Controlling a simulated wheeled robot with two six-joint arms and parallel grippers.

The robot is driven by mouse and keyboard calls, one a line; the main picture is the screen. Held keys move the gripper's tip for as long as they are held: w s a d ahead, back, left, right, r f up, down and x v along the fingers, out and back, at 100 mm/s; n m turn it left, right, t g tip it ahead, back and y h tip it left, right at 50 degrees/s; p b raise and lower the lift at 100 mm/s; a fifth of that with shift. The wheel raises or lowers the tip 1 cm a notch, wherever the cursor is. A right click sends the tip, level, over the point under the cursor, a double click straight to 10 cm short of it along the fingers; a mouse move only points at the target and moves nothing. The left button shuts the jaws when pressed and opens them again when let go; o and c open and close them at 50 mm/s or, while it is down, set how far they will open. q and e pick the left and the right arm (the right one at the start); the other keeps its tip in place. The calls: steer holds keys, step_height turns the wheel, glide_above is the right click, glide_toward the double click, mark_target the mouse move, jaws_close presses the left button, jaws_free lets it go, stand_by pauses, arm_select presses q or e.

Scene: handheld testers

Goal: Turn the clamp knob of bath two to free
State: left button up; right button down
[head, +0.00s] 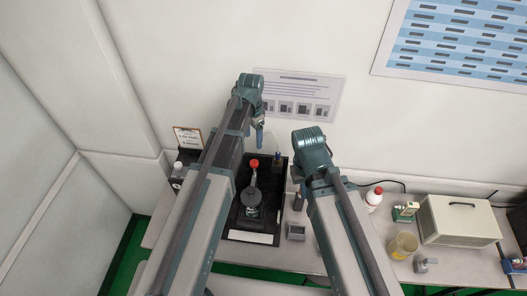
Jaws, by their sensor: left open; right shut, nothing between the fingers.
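A black tray (283,217) lies on the bench between my arms. In it stands a dark round-based device (251,198) with an upright stem and a red top (254,163). A small dark upright piece (277,158) is near the tray's back right. I cannot tell which part is the clamp knob or which is bath two. My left gripper (259,138) is open, hanging above the tray's back edge. My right gripper (298,200) is shut and empty beside the tray's right edge. My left arm covers the tray's left side.
A grey block (295,232) sits right of the tray. Further right are a red-capped bottle (373,199), a yellowish jar (402,246), a small meter (405,212) and a cream case (458,219). A framed sign (188,138) and a bottle (178,172) are at left.

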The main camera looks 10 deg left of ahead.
mark_target(254, 162)
arm_select(q)
steer(key=shift+f, duration=0.2)
step_height(254, 162, down, 14)
steer(key=b, duration=1.4)
steer(key=shift+r, duration=0.2)
jaws_close()
stand_by(0.5)
